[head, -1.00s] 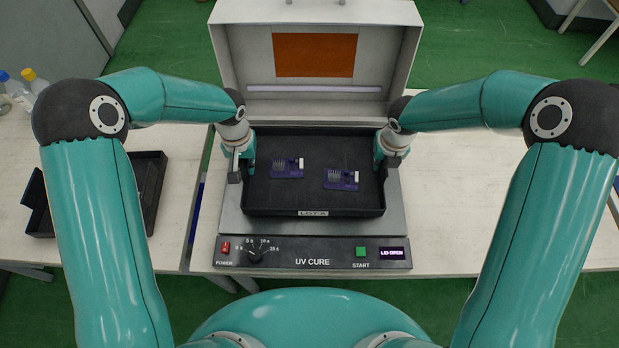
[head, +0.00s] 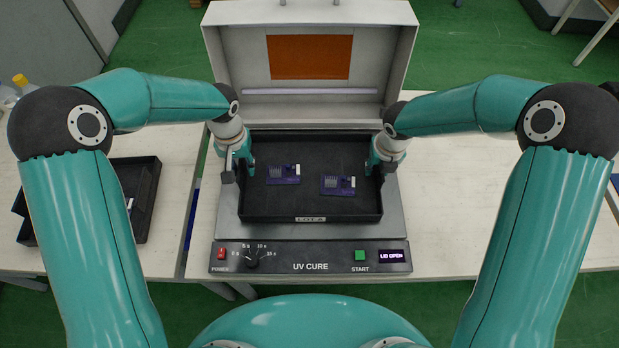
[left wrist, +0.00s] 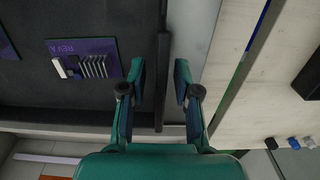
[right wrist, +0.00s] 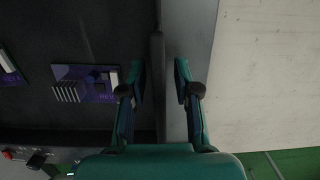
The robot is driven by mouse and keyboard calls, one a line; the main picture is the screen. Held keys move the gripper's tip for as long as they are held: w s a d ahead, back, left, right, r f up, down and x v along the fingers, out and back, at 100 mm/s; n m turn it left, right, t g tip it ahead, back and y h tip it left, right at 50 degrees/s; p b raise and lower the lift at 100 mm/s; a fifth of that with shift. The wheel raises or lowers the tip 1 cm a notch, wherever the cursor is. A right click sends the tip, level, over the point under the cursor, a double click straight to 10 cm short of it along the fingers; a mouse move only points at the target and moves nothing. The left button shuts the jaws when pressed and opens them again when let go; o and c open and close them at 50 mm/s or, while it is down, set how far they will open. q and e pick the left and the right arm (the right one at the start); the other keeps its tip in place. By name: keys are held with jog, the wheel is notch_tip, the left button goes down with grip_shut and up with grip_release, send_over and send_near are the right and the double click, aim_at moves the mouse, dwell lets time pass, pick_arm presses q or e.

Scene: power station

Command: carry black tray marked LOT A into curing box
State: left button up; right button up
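The black tray (head: 310,207) marked LOT A lies level in the open curing box (head: 310,231), inside its bed area, with two purple boards on it. Whether its underside touches the bed is hidden. My left gripper (head: 241,166) is at the tray's left wall; in the left wrist view its fingers (left wrist: 160,82) stand apart on both sides of the wall, with gaps. My right gripper (head: 380,167) is at the right wall; in the right wrist view its fingers (right wrist: 160,82) also straddle the wall with gaps.
The raised lid (head: 380,60) with an orange window stands behind the tray. The front panel shows LID OPEN on its display (head: 391,256). Another dark tray (head: 150,200) lies on the left table. The right table (head: 470,200) is bare.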

pick_arm(q)
notch_tip(320, 180, up, 8)
jog(key=shift+f, duration=0.15)
jog(key=shift+r, duration=0.5)
pick_arm(e)
jog(key=shift+r, duration=0.25)
jog(key=r, duration=0.3)
jog(key=s+r, duration=0.1)
jog(key=r, duration=0.7)
jog(key=shift+s+r, duration=0.15)
jog(key=shift+s, duration=0.25)
pick_arm(q)
jog(key=shift+s, duration=0.1)
pick_arm(e)
jog(key=shift+s, duration=0.1)
